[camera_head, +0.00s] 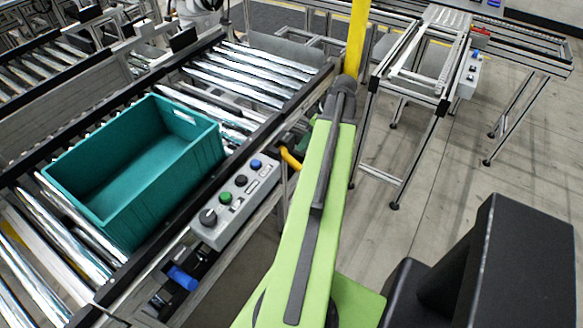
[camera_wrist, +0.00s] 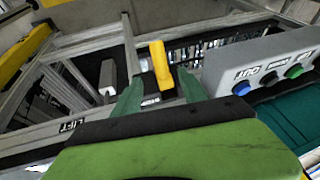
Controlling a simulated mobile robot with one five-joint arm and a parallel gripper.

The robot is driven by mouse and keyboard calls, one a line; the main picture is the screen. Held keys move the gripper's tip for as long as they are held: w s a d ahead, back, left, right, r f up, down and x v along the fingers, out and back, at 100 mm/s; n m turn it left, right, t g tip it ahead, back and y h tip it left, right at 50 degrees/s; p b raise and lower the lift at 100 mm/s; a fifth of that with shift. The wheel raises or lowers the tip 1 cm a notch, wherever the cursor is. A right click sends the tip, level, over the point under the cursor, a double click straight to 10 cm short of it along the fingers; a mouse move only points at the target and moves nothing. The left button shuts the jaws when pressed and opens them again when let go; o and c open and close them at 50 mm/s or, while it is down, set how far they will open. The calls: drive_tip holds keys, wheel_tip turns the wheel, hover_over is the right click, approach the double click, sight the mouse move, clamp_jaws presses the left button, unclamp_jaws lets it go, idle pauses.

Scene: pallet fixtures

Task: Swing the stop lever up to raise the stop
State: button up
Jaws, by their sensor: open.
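The stop lever appears to be the short yellow lever (camera_wrist: 162,66) in the wrist view, standing out from the conveyor's side frame. My gripper (camera_wrist: 160,78) is open, with one green finger on each side of this lever in the picture. I cannot tell whether either finger touches it. In the head view a yellow piece (camera_head: 290,158) shows beside my green arm, below the conveyor rail. My arm hides most of the gripper there. The stop itself I cannot make out.
A grey control box (camera_head: 235,200) with knobs and buttons sits close by on the rail. A teal crate (camera_head: 140,170) stands on the rollers. A grey handle (camera_wrist: 107,78) near a LIFT label is left of the lever. A yellow post (camera_head: 356,38) rises behind my arm.

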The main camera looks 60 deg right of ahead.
sight(294, 160)
drive_tip(key=b+x, duration=0.9)
drive_tip(key=x, duration=0.2)
drive_tip(key=shift+f, duration=0.4)
drive_tip(key=shift+w+a+f+b, duration=0.2)
drive_tip(key=shift+w+f+b, duration=0.15)
drive_tip(key=shift+f+b, duration=0.25)
drive_tip(key=shift+r, duration=0.1)
drive_tip(key=shift+c, duration=0.2)
clamp_jaws()
